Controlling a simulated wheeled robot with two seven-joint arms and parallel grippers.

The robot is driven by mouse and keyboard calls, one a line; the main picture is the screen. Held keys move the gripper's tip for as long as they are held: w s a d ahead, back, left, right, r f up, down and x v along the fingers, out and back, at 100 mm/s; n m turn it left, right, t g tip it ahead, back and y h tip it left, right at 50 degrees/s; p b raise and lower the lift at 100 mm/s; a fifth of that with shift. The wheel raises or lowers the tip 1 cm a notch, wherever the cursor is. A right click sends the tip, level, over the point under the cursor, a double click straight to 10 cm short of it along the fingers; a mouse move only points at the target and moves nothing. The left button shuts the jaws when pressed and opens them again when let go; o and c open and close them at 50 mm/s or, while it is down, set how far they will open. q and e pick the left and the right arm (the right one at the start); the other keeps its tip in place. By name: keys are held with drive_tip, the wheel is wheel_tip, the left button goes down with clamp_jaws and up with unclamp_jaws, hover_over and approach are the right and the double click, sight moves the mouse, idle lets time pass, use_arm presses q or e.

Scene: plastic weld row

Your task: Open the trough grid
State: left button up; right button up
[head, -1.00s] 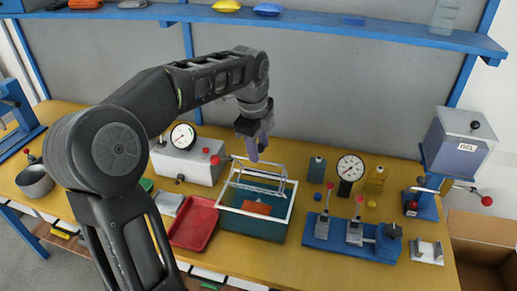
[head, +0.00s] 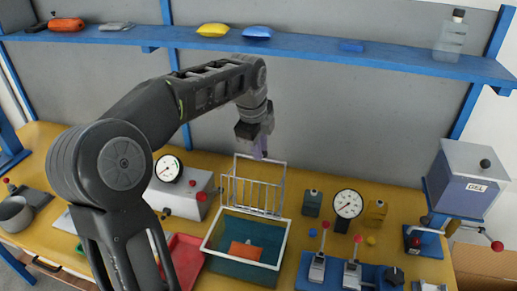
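The trough (head: 209,245) is a teal box with a white rim, standing on the bench right of the red tray. Its white wire grid (head: 253,194) stands up steeply at the back of the rim, so the trough is open from above. An orange-red block (head: 245,251) shows inside it. My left gripper (head: 260,150) points down at the grid's top bar, its pale purple fingers overlapping the bar in the head view. Whether they are closed on the bar or only beside it cannot be told. My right gripper is not in view.
A red tray (head: 187,262) and a box with a gauge (head: 178,197) are left of the trough. Two small bottles, a gauge (head: 347,206) and a blue clamp fixture (head: 330,281) are to the right. A blue shelf (head: 300,46) runs above.

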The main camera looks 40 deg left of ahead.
use_arm(q)
drive_tip(key=shift+o, duration=0.8)
drive_tip(key=shift+w+a+f+p, duration=0.3)
drive_tip(key=shift+f+p, duration=0.1)
drive_tip(key=shift+p, duration=0.1)
drive_tip(key=w+a+p, duration=0.2)
drive_tip(key=w, duration=0.4)
drive_tip(key=shift+w+a+p, duration=0.2)
drive_tip(key=shift+a+p, duration=0.05)
drive_tip(key=shift+p, duration=0.1)
drive_tip(key=b+v, duration=0.1)
drive_tip(key=v, duration=0.6)
drive_tip(key=shift+r, duration=0.4)
drive_tip(key=shift+s, duration=0.1)
